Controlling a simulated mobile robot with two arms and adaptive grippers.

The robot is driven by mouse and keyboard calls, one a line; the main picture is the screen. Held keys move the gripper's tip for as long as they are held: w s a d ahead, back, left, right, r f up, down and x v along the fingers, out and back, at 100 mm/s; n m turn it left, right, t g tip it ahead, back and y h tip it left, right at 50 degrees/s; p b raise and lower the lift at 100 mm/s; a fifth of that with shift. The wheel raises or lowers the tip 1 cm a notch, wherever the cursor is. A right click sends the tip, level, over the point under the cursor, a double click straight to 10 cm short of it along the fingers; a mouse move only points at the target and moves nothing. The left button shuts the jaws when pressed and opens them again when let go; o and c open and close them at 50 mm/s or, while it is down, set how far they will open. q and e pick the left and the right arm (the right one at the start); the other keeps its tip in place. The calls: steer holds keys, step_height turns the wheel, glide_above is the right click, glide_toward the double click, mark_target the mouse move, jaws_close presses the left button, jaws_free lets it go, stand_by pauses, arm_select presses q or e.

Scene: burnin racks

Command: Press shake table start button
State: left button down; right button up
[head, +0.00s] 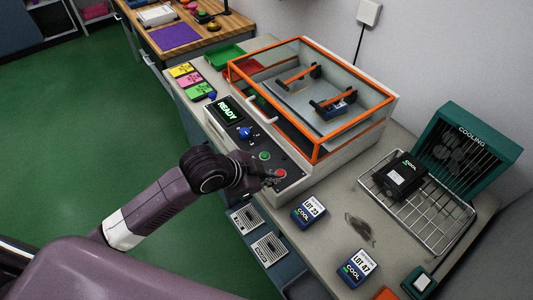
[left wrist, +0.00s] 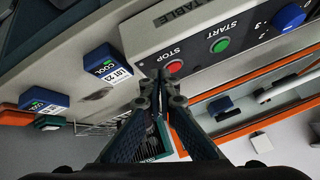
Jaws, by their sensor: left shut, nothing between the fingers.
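The shake table (head: 290,165) has a control panel on its front with a lit READY display. The green START button (head: 264,155) sits on the panel, and it also shows in the left wrist view (left wrist: 220,45). The red STOP button (head: 280,173) is beside it, and in the left wrist view (left wrist: 175,66) it lies close to my fingertips. My left gripper (head: 270,181) is shut and empty by the panel's STOP end; its closed fingers show in the left wrist view (left wrist: 160,76). I cannot tell whether it touches the panel. My right gripper is not in view.
A blue knob (head: 245,133) is on the panel. An orange-framed clear cover (head: 318,155) stands over the shaker bed. Blue boxes labelled LOT 23 (head: 309,211) and LOT 47 (head: 357,267) stand on the bench. A wire rack (head: 440,235) and teal cooling unit (head: 508,145) are at right.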

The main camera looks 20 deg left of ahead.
arm_select(q)
steer(key=w+a+r+m+t, duration=0.1)
steer(key=w+a+r+m, duration=0.2)
steer(key=w+a+r, duration=0.2)
steer(key=w+r, duration=0.3)
steer(key=w, duration=0.1)
steer(key=shift+w+a+r+m, duration=0.2)
steer(key=shift+w+r+m, duration=0.1)
steer(key=shift+r, duration=0.1)
steer(key=shift+f, duration=0.15)
steer(key=b, duration=0.7)
glide_above(263, 156)
step_height(263, 156, down, 6)
steer(key=shift+f, duration=1.25)
steer(key=shift+f, duration=0.2)
